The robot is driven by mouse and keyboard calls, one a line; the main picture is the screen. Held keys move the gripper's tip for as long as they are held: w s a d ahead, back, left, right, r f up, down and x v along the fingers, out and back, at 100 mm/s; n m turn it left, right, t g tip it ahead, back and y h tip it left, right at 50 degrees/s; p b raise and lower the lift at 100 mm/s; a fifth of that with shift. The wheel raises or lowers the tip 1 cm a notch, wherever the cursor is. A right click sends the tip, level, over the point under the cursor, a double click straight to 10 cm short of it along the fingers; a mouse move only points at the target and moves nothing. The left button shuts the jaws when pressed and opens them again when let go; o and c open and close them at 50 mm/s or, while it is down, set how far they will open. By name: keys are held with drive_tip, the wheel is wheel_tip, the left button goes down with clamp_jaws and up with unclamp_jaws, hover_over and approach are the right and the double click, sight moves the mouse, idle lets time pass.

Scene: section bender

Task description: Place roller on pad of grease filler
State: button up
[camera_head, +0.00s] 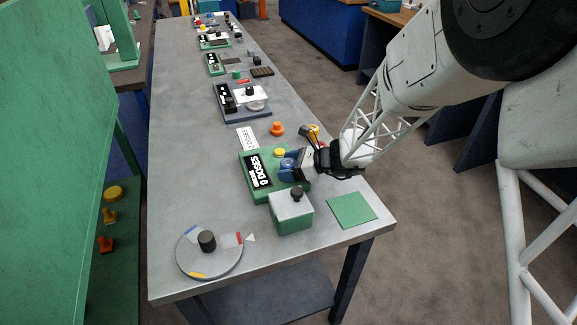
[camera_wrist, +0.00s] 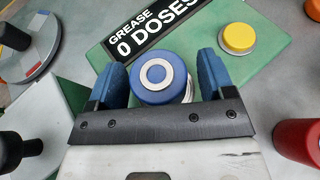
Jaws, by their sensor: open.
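The grease filler (camera_head: 256,190) is a green block on the table with a black display reading "GREASE 0 DOSES" and a yellow button (camera_head: 280,152). It also shows in the wrist view (camera_wrist: 262,75), with the button (camera_wrist: 239,38) to the right. The blue roller (camera_wrist: 160,94), with a pale ring on its end, stands over the green filler body, next to the display. Its underside is hidden, so its contact with the pad cannot be told. My gripper (camera_wrist: 160,77) is open, with one blue finger on each side of the roller and visible gaps between.
A green box with a grey lid and black knob (camera_head: 292,215) stands just in front of the filler. A round dial (camera_head: 207,262) is at front left, a flat green mat (camera_head: 352,209) at front right. An orange knob (camera_head: 277,128) stands behind. A red cylinder (camera_wrist: 300,142) is near my gripper.

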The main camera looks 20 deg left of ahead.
drive_tip(key=shift+r, duration=0.1)
drive_tip(key=shift+r, duration=0.1)
drive_tip(key=v, duration=1.2)
idle(0.7)
drive_tip(key=s+d+r+n+t+h, duration=0.1)
drive_tip(key=s+d+r+n+h, duration=0.3)
drive_tip(key=s+d, duration=0.5)
drive_tip(key=s+d+r+n+t+h, duration=0.2)
drive_tip(key=s+d+r+n+h, duration=0.3)
drive_tip(key=s+d, duration=0.5)
drive_tip(key=s+d+r+n+t+h, duration=0.2)
drive_tip(key=s+d, duration=0.7)
drive_tip(key=d, duration=0.9)
wheel_tip(320, 180, up, 5)
drive_tip(key=n+h, duration=0.2)
drive_tip(key=n, duration=0.2)
drive_tip(key=shift+s+d+n, duration=0.2)
drive_tip(key=shift+d+n, duration=0.1)
drive_tip(key=shift+d, duration=0.05)
